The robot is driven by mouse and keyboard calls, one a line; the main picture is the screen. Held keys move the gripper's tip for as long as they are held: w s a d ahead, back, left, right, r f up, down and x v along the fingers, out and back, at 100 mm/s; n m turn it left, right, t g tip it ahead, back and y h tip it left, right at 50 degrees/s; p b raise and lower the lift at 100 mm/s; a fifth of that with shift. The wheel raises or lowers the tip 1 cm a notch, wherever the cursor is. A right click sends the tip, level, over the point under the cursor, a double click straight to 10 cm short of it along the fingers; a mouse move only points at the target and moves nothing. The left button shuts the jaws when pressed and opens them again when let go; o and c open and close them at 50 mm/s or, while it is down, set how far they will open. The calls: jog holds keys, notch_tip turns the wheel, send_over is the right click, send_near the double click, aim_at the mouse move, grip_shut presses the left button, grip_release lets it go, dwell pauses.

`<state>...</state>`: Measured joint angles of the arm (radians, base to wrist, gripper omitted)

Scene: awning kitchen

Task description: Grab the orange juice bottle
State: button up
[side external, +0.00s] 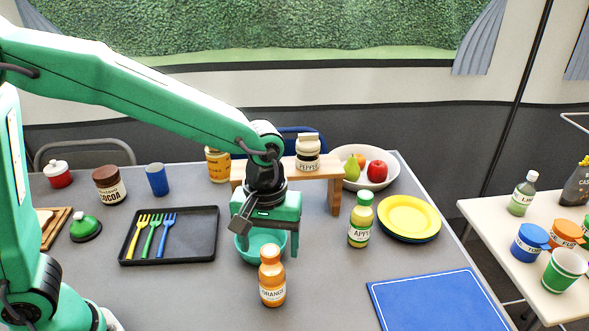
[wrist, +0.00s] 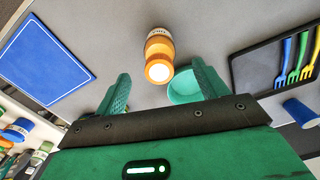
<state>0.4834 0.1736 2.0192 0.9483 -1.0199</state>
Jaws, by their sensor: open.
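In the side view the fingers hang just behind the bottle, over the teal bowl.
The teal bowl (wrist: 185,88) sits beside the bottle. The apple juice bottle (side external: 360,222) stands to the right, near yellow plates (side external: 409,216). A black tray with forks (side external: 193,246) lies left. A wooden stand (side external: 335,190) holding a pepper jar (side external: 307,155) is behind. A blue board (side external: 435,302) lies front right.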

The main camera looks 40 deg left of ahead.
aim_at(270, 250)
jog(key=shift+f, duration=2.5)
jog(key=shift+c, duration=0.4)
grip_shut()
jog(key=shift+r, duration=0.1)
jog(key=shift+r, duration=0.45)
notch_tip(270, 250, up, 3)
jog(key=shift+r, duration=0.15)
jog(key=s+d+r, duration=0.6)
jog(key=s, duration=0.4)
jog(key=shift+r, duration=0.35)
jog(key=shift+d, duration=0.1)
